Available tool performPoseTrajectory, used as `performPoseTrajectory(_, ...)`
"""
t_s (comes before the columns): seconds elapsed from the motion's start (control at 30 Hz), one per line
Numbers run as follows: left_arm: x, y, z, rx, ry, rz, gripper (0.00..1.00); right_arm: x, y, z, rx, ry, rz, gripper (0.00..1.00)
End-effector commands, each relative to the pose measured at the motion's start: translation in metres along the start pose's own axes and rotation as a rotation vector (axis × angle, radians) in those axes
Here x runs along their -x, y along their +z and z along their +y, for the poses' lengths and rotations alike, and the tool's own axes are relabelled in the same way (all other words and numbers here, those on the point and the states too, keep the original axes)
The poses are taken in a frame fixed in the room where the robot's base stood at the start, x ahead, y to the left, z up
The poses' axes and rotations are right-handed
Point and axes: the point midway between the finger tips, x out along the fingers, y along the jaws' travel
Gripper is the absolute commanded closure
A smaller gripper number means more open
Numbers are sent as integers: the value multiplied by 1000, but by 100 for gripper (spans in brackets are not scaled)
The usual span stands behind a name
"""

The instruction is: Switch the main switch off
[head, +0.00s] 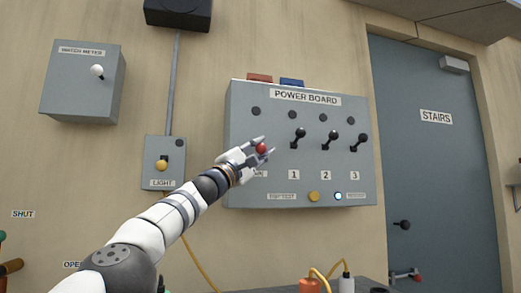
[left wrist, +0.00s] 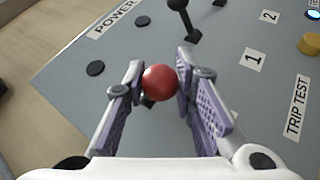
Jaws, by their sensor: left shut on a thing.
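The power board (head: 300,104) is a grey box on the wall, with a row of levers. The main switch's red knob (head: 262,148) is at the left end of that row, above a partly hidden label. My left gripper (head: 265,145) is at the board with its fingers around the red knob, shut on it. In the left wrist view the red knob (left wrist: 160,83) sits between the two purple-padded fingers (left wrist: 159,68). Its stem is mostly hidden, so I cannot tell the lever's position. My right gripper is in neither view.
Black levers 1 (head: 299,137), 2 (head: 332,140) and 3 (head: 359,142) stand right of the main switch. Below are a yellow button (head: 313,196) and a lit button (head: 338,196). A light switch box (head: 163,150) is left; a stairs door (head: 432,160) is right.

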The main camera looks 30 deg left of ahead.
Motion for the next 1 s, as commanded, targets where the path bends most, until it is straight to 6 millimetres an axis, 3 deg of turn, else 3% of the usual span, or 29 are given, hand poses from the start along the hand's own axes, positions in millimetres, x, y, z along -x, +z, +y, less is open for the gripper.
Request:
performPoseTrajectory(0.13, -1, 1, 3, 0, 4, -1, 100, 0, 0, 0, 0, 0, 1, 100)
performPoseTrajectory(0.17, -1, 1, 3, 0, 4, -1, 73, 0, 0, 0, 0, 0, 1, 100)
performPoseTrajectory(0.27, 0, 1, 2, 0, 3, -1, 54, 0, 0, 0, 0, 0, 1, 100)
performPoseTrajectory(0.73, 4, -3, -1, 6, 2, 2, 54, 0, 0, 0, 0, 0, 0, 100)
performPoseTrajectory(1.0, 29, 0, 12, 6, 3, 2, 54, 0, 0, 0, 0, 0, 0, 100)
